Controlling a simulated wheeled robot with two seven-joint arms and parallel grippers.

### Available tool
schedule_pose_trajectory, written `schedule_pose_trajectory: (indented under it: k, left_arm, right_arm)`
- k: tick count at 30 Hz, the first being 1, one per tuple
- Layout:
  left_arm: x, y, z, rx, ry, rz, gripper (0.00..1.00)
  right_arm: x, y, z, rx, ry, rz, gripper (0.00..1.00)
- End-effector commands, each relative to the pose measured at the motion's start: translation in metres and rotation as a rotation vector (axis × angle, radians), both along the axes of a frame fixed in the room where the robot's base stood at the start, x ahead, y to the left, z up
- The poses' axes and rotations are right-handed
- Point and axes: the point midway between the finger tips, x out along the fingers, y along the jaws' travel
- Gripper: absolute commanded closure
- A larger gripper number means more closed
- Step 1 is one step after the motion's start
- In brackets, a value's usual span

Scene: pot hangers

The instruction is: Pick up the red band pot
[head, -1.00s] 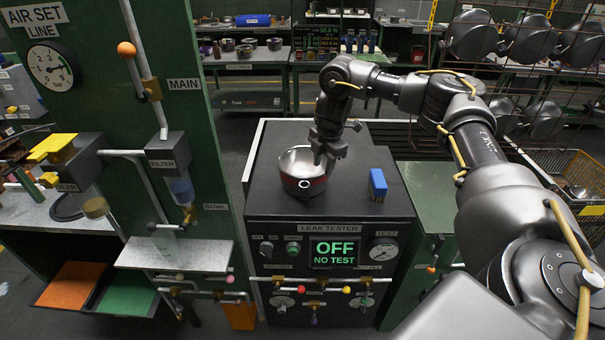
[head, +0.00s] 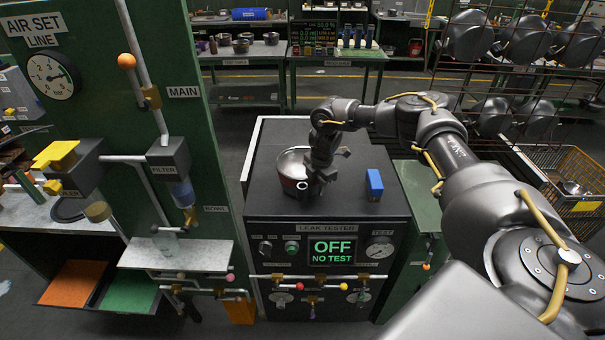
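The red band pot (head: 287,168) is a silver-grey bowl-shaped pot with a dark red band, upright on the black top of the leak tester (head: 262,200). A small dark ring-ended part shows at its front. My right gripper (head: 328,172) points down at the pot's right side, overlapping its right rim in the picture. Its fingers look spread apart, and one sticks out to the right, clear of the pot. I cannot tell whether a finger touches the pot, as the gripper hides that side. My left gripper is out of view.
A blue block (head: 374,185) stands on the tester top, right of my gripper. The green air set panel (head: 112,190) rises at the left. A wire basket (head: 560,185) and a rack of pots stand at the right. The tester's screen reads OFF, NO TEST.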

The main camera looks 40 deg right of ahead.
Motion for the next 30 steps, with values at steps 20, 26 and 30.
schedule_pose_trajectory:
  k: [20, 26, 30]
  left_arm:
    - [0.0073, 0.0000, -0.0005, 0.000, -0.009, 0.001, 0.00]
    - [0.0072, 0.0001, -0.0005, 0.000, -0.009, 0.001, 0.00]
    - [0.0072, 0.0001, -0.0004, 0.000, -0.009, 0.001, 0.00]
  right_arm:
    - [-0.0001, -0.0002, 0.0002, 0.000, 0.000, -0.001, 1.00]
    - [0.0000, -0.0003, 0.0003, 0.000, 0.000, -0.001, 1.00]
    - [0.0000, -0.0003, 0.0003, 0.000, 0.000, -0.001, 1.00]
